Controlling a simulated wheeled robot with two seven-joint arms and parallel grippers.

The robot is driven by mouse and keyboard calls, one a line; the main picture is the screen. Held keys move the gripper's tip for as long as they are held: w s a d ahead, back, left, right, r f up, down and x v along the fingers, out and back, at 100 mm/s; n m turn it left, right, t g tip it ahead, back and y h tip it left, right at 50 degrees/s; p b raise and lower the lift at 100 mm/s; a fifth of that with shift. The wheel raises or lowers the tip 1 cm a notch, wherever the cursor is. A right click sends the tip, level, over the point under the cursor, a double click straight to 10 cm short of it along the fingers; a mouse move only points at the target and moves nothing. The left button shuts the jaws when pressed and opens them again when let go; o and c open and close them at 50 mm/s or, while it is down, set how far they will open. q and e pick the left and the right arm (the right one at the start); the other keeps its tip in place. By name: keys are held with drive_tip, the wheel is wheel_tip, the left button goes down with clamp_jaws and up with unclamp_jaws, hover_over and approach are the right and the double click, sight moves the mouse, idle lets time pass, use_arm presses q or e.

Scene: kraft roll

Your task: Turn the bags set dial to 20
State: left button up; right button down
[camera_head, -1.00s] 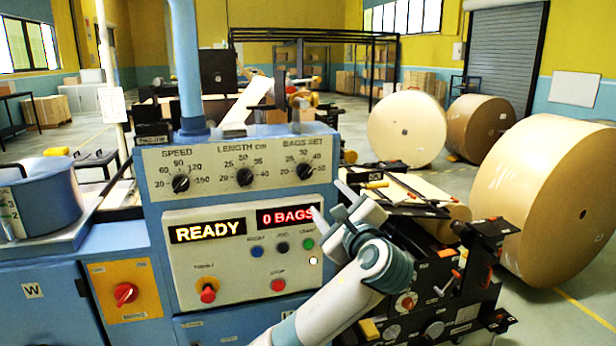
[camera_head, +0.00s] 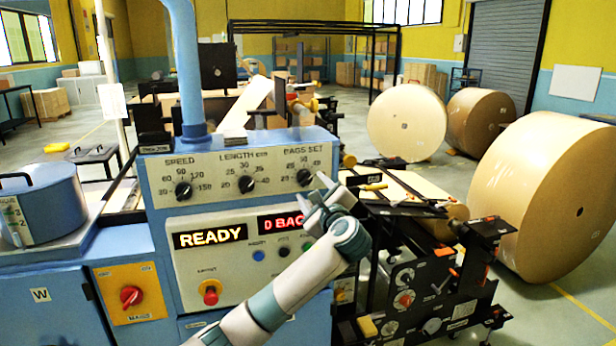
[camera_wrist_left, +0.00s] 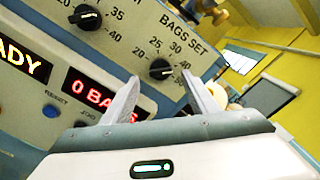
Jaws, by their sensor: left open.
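The bags set dial (camera_head: 304,177) is a black round knob at the upper right of the blue machine's panel (camera_head: 215,177), with a scale from 20 at left to 50 at right. It also shows in the left wrist view (camera_wrist_left: 160,69), where its pale mark seems to point right, away from 20. My left gripper (camera_head: 311,190) is open and empty, just in front of and slightly below the dial. In the left wrist view its fingertips (camera_wrist_left: 160,80) stand on either side of the dial, apparently not touching it. My right gripper is out of view.
The length dial (camera_head: 246,184) and speed dial (camera_head: 183,190) sit to the left. Below, displays read READY (camera_head: 210,236) and 0 BAGS (camera_head: 281,222), the latter partly covered by my gripper. A red stop-type button (camera_head: 210,293) is lower left. Large paper rolls (camera_head: 545,200) stand at right.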

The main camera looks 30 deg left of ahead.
sight(306, 181)
use_arm(q)
drive_tip(key=shift+p+x, duration=0.8)
drive_tip(key=shift+x, duration=1.65)
drive_tip(key=c, duration=1)
drive_tip(key=shift+c, duration=0.2)
drive_tip(key=shift+f, duration=0.1)
